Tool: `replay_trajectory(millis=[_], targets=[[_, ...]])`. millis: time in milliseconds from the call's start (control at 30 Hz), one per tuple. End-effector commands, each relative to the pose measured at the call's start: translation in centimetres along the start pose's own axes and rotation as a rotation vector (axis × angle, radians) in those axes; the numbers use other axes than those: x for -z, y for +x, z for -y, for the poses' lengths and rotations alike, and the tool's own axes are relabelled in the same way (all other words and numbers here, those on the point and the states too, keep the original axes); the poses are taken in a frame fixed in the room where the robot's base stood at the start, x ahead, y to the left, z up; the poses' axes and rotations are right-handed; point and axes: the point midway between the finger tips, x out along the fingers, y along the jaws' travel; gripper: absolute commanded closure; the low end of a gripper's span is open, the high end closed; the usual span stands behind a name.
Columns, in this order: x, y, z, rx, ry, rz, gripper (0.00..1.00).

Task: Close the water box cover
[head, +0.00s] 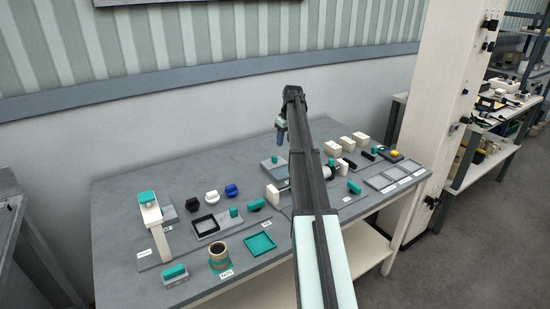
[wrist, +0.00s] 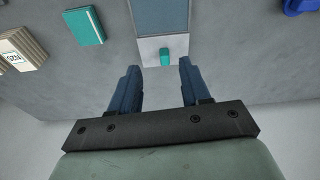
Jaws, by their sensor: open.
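What looks like the water box, a pale-framed tray with a blue-grey inside, shows in the head view (head: 281,181) under my arm. In the wrist view its blue-grey part (wrist: 162,15) runs off the top edge. A pale plate, apparently the cover (wrist: 150,47), lies at its near end and carries a small teal handle (wrist: 165,56). The blue-grey part is uncovered in the wrist view. My gripper (wrist: 160,76) is open and empty, its fingers on either side of the handle in the picture. In the head view my gripper (head: 281,137) hangs above the table, apart from the box.
On the grey table (head: 140,190), a white stand with a teal top (head: 150,208) is at left. A teal tray (head: 260,243) and a ringed cup (head: 219,256) are in front. Several beige boxes (head: 342,144) stand behind at right. A blue knob (head: 231,190) is left of the box.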

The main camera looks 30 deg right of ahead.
Motion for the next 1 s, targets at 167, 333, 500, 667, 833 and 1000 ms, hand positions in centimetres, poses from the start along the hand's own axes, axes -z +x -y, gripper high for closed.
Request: replay_trajectory(millis=[167, 333, 500, 667, 833, 1000], targets=[[0.6, -0.2, 1.2, -0.011, 0.049, -0.156, 0.53], [1.8, -0.1, 0.7, -0.026, 0.079, -0.203, 0.53], [2.1, 1.5, 0.6, -0.025, 0.082, -0.201, 0.53], [2.6, 4.1, 0.5, -0.025, 0.082, -0.199, 0.53], [3.2, 7.1, 0.4, -0.025, 0.082, -0.199, 0.53], [3.8, 9.8, 0.3, -0.025, 0.082, -0.199, 0.53]])
